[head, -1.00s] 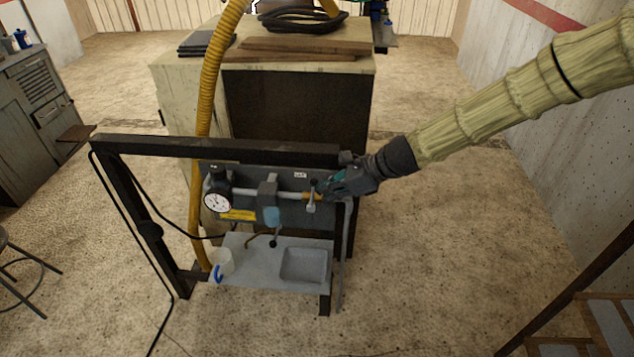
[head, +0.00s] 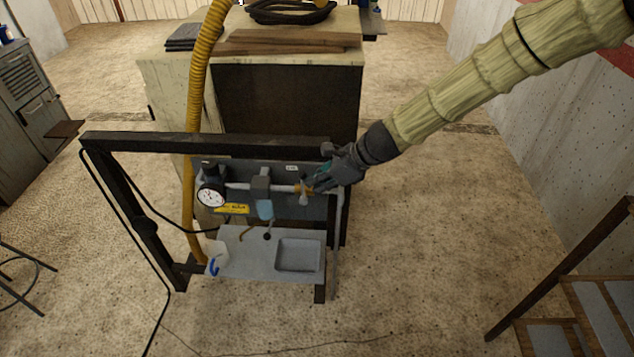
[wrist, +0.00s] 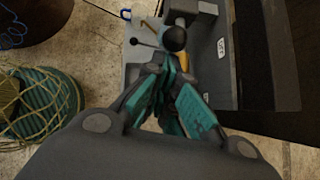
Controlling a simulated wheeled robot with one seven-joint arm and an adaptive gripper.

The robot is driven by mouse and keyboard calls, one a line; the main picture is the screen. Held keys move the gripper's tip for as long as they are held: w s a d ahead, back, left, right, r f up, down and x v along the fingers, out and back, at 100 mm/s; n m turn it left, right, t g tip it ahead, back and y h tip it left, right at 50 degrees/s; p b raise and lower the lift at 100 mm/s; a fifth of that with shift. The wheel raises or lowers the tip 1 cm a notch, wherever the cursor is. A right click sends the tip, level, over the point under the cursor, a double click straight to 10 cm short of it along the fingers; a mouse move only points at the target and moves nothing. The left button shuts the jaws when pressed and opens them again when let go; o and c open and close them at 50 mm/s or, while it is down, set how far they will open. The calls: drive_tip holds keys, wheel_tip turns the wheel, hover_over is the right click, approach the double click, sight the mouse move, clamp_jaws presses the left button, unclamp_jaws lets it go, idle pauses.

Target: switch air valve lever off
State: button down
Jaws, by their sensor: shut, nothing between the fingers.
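The air line panel (head: 262,180) hangs on the dark rack frame, with a pipe running across it. A small brass valve with a pale lever (head: 304,193) sits at the right end of the pipe. My gripper (head: 313,185) is shut and empty, its fingertips right beside the valve from the upper right. In the wrist view, the shut teal fingers (wrist: 173,72) point at a dark round knob (wrist: 174,38), with a yellow part beside it. The fingers hide part of the valve; I cannot tell whether they touch the lever.
A round gauge (head: 211,193) and a blue-bowled filter (head: 265,210) sit left of the valve. The rack's top bar (head: 200,144) runs above the panel; a grey tray (head: 298,254) lies below. A yellow hose (head: 198,90) rises at left. Wooden steps (head: 570,290) stand at right.

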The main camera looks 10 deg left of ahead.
drive_tip(key=d+r+b, duration=0.1)
drive_tip(key=d+r, duration=0.6)
drive_tip(key=d, duration=0.4)
drive_tip(key=shift+s, duration=0.15)
idle(0.5)
drive_tip(key=s+d+f+n+h, duration=0.2)
drive_tip(key=s+d+f, duration=0.3)
drive_tip(key=f, duration=0.4)
drive_tip(key=s+d+f+n+h, duration=0.2)
drive_tip(key=s+d+f, duration=0.2)
drive_tip(key=f, duration=0.5)
drive_tip(key=s+d+f+n+h, duration=0.2)
drive_tip(key=s+d+f, duration=0.3)
drive_tip(key=f, duration=0.4)
drive_tip(key=s+d+f+n, duration=0.4)
drive_tip(key=s, duration=0.3)
drive_tip(key=s+d+f+n+h, duration=0.1)
drive_tip(key=s+d+f+n, duration=0.3)
drive_tip(key=s, duration=0.4)
drive_tip(key=s+d+f+n+h+b, duration=0.1)
drive_tip(key=s+d+f+n, duration=0.3)
drive_tip(key=s, duration=0.4)
drive_tip(key=shift+s+d+f, duration=0.15)
drive_tip(key=shift+s+f, duration=0.05)
